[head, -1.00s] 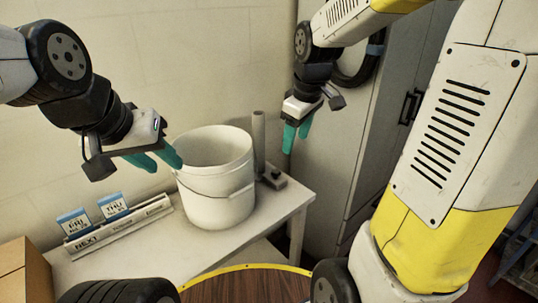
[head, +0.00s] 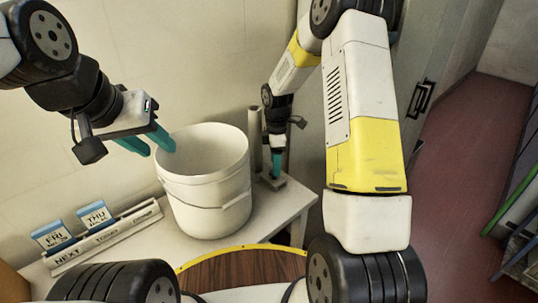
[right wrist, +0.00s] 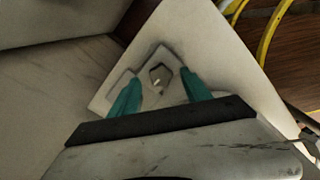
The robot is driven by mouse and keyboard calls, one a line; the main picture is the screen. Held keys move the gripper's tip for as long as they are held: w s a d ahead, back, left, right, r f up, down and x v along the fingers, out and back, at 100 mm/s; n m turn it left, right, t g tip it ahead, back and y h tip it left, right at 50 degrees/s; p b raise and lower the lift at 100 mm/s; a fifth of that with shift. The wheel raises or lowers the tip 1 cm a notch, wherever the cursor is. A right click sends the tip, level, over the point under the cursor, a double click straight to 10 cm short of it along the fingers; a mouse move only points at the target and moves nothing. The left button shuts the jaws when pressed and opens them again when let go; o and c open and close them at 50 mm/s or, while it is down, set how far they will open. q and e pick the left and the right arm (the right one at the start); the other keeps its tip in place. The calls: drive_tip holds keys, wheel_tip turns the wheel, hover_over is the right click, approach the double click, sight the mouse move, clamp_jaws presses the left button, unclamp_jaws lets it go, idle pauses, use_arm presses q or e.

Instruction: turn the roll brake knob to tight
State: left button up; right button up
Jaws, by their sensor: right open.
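The roll brake knob (right wrist: 160,75) is a small grey knob with a pale mark, standing on a light plate (right wrist: 108,95) in the right wrist view. In the head view the brake's base (head: 264,183) sits at the table's right end, and the knob is hidden behind my fingers. My right gripper (head: 276,176) points down over the base, open. In the right wrist view its two teal fingers (right wrist: 159,79) stand on either side of the knob, with a gap on both sides. My left gripper (head: 160,151) is open and empty, above and left of the white bucket.
A white bucket (head: 208,205) stands on the white table (head: 288,210), left of the brake. A grey upright post (head: 254,135) rises close behind the base. Day cards in a holder (head: 105,240) lie at the left. A grey cabinet (head: 428,60) stands to the right.

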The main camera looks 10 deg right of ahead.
drive_tip(key=shift+f, duration=1.2)
clamp_jaws()
